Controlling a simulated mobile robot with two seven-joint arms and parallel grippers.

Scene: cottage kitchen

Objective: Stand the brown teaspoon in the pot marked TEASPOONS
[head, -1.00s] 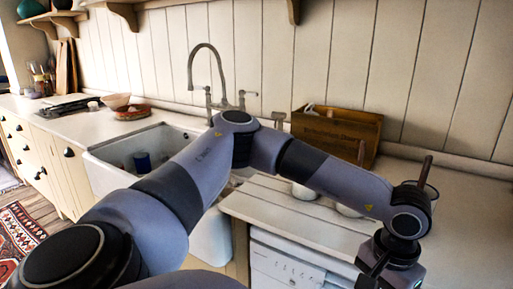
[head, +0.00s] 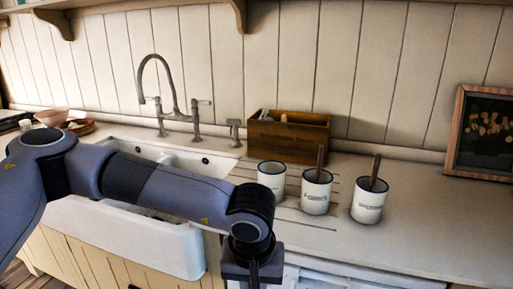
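Three white enamel pots with dark rims stand in a row on the counter right of the sink. The left pot (head: 271,181) shows nothing sticking out. The middle pot (head: 316,196) has a brown handle (head: 320,161) standing in it. The right pot (head: 368,206) has another brown handle (head: 375,169) leaning in it. The pots' markings are too small to read, and I cannot tell which handle is the teaspoon. My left gripper (head: 253,277) points down at the bottom edge, in front of the pots and apart from them. Its fingertips are cut off. My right gripper is out of view.
A wooden crate (head: 289,140) stands behind the pots against the panelled wall. The sink (head: 130,235) with its tall tap (head: 172,95) is to the left, partly behind my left arm. A framed picture (head: 481,132) leans at the right. The counter right of the pots is clear.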

